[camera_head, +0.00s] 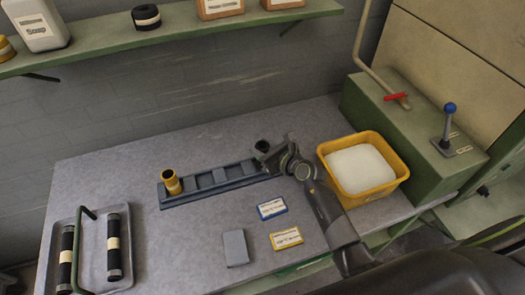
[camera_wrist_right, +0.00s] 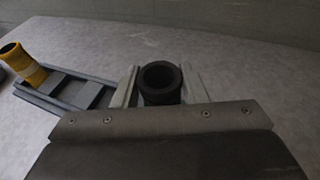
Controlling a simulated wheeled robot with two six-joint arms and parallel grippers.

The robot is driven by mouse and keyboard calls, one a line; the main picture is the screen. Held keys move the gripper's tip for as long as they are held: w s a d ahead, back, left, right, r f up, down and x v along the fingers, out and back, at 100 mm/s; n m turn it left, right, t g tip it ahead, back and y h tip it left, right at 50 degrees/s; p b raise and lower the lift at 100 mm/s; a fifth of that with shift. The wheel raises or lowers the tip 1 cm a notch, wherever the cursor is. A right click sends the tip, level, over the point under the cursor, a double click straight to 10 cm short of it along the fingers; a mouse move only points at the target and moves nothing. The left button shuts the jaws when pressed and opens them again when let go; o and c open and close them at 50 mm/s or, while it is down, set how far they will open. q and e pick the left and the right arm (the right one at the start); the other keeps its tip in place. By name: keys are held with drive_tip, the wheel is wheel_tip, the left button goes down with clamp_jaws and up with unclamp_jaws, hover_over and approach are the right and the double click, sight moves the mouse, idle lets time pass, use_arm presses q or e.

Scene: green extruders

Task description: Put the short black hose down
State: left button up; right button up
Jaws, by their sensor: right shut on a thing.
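The short black hose (camera_head: 262,146) is a dark upright tube at the right end of the grey rack (camera_head: 205,182). In the wrist view the hose (camera_wrist_right: 160,78) shows its round open top between the two pale fingers. My right gripper (camera_head: 270,152) is shut on it, and the arm reaches in from the lower right. The lower part of the hose is hidden, so I cannot tell whether it touches the rack. My left gripper is not in view.
A yellow bin (camera_head: 391,187) with white contents stands right of my gripper. A blue-white card (camera_head: 272,208), a yellow card (camera_head: 286,238) and a grey block (camera_head: 235,247) lie in front. A tray (camera_head: 92,262) holding two black rolls is at left. A shelf (camera_head: 180,34) hangs behind.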

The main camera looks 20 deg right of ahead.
drive_tip(key=shift+f, duration=0.6)
drive_tip(key=shift+f, duration=0.1)
drive_tip(key=shift+f, duration=0.2)
drive_tip(key=o, duration=1)
drive_tip(key=shift+r, duration=0.1)
drive_tip(key=shift+o, duration=0.2)
